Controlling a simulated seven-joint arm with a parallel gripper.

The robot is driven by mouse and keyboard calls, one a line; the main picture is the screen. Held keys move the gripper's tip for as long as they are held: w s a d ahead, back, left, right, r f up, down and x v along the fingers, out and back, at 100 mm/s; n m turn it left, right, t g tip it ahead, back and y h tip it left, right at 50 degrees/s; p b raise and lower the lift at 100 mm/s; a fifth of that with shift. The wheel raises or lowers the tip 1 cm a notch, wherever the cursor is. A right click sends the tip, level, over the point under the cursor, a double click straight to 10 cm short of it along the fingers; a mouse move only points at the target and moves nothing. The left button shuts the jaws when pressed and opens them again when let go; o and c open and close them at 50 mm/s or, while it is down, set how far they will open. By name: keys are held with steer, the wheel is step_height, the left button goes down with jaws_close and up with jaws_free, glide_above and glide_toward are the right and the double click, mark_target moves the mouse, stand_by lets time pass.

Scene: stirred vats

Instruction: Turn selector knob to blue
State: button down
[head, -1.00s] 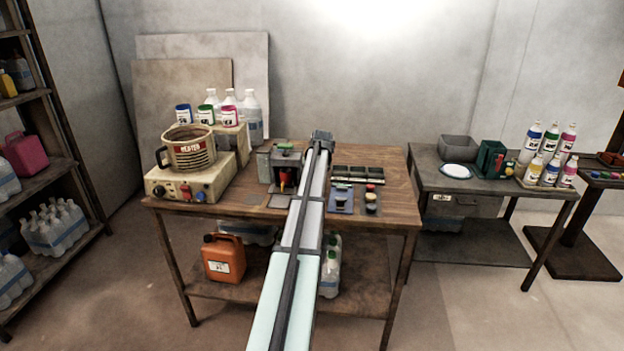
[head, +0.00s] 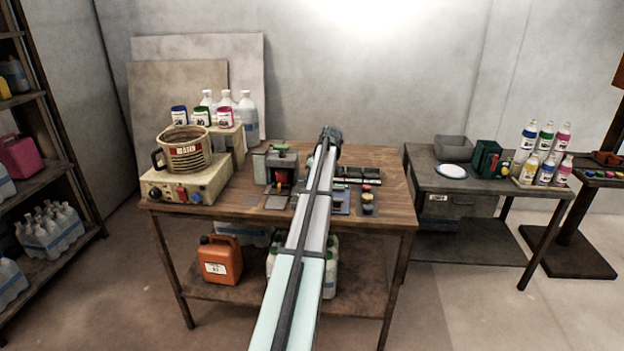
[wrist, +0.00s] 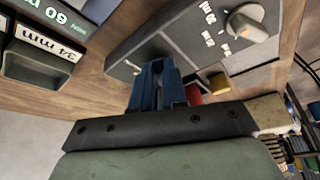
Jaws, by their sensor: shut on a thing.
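In the wrist view a pale selector knob (wrist: 245,22) sits on a grey panel (wrist: 185,38), with several small white labels beside it. My gripper (wrist: 158,68) shows as two blue fingers, close together, in front of the panel's lower edge and apart from the knob. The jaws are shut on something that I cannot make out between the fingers. In the head view my gripper (head: 330,134) is at the far end of my arm, over the back of the wooden table, right of a small dark unit (head: 282,162) with a red part. The selector knob cannot be made out there.
Red (wrist: 193,94) and yellow (wrist: 219,83) parts are close right of the fingers. A digital display (wrist: 62,15) is at the upper left. The table (head: 230,212) has bare wood in front.

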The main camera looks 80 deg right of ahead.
stand_by(0.4)
steer(key=c, duration=1.2)
jaws_free()
steer(key=shift+o, duration=0.2)
steer(key=v, duration=1.3)
steer(key=shift+r, duration=0.4)
steer(key=shift+s+a, duration=0.1)
